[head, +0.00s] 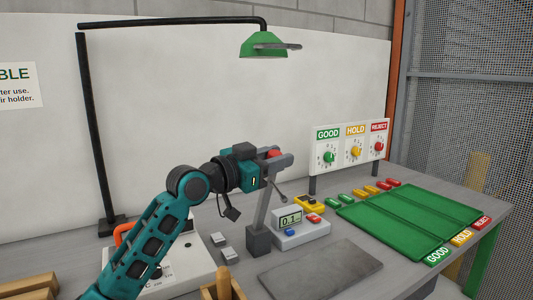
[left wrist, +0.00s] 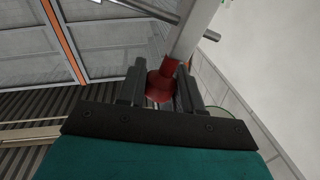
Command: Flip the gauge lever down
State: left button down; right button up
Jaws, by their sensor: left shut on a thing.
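The gauge (head: 302,235) stands on the bench, a light grey box with a small display reading about 0.1 and a blue and a red button. Beside it a grey post (head: 261,212) rises from a dark block. A red knob (head: 274,153) shows at the top of the post, at my left gripper (head: 280,160). In the left wrist view the red knob (left wrist: 164,84) sits between the two dark fingers of my left gripper (left wrist: 160,88), with a pale grey bar (left wrist: 190,35) running up from it. The gripper is shut on the knob. My right gripper is not in view.
A green tray (head: 372,222) with sections labelled GOOD and HOLD lies at right. Several small coloured blocks line its back edge, near a yellow device (head: 309,204). A dark grey mat (head: 320,270) lies in front. A lamp (head: 263,43) hangs above; a dial panel (head: 350,148) stands behind.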

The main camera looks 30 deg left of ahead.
pick_arm(q)
jog(key=shift+s+d+f+m, duration=0.3)
jog(key=shift+d+f+m, duration=0.1)
jog(key=shift+d+f, duration=0.25)
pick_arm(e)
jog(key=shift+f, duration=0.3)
pick_arm(q)
jog(key=c, duration=0.8)
grip_release()
jog(key=shift+r, duration=0.15)
